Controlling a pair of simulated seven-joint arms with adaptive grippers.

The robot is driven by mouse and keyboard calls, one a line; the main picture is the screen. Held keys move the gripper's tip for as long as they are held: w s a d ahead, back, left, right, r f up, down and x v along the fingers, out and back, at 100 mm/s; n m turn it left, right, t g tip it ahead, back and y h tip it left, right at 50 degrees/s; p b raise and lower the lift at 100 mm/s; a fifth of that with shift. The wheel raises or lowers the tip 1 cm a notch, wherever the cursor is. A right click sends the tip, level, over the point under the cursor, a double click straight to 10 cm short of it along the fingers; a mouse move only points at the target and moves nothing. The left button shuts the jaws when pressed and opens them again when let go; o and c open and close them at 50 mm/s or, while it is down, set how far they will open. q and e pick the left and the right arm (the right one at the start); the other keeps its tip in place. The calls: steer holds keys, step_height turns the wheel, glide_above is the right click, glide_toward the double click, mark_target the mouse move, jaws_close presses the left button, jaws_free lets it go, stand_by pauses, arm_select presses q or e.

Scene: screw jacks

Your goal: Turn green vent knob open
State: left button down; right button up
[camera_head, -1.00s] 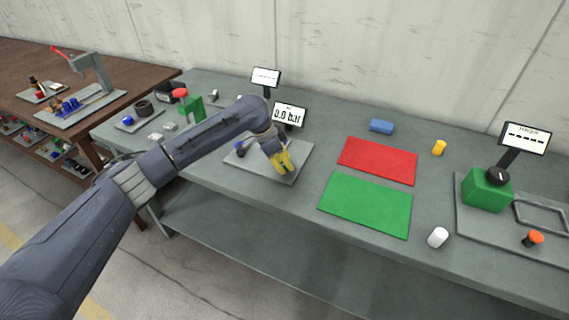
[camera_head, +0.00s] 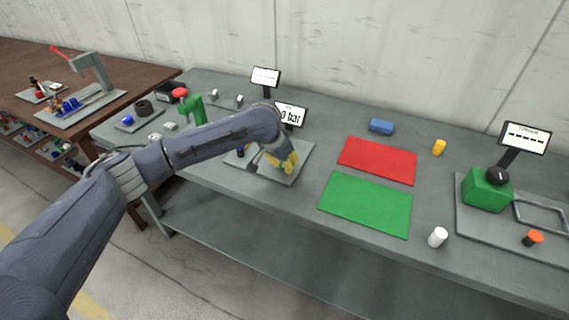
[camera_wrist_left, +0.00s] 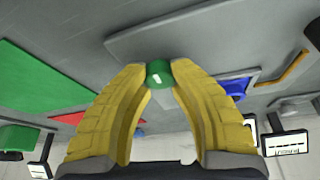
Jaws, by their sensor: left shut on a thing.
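The green vent knob (camera_wrist_left: 159,72) is a small green cylinder with a white mark, seen in the left wrist view between my fingertips. My left gripper (camera_wrist_left: 158,80) has yellow fingers on either side of it and is shut on the knob. In the head view my left gripper (camera_head: 283,165) is over the grey plate (camera_head: 300,170), and the knob is hidden there behind the fingers. A pressure display (camera_head: 291,115) behind the plate is partly covered by my arm; "0 bar" shows. My right gripper is in neither view.
A blue part (camera_wrist_left: 235,88) stands on the plate beside the knob. A red mat (camera_head: 378,160) and a green mat (camera_head: 366,204) lie to the right. The bench front is clear.

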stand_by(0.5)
arm_select(q)
steer(key=c, duration=1)
jaws_free()
steer(key=v, duration=1.2)
steer(key=shift+d, duration=0.1)
steer(key=shift+f, duration=0.1)
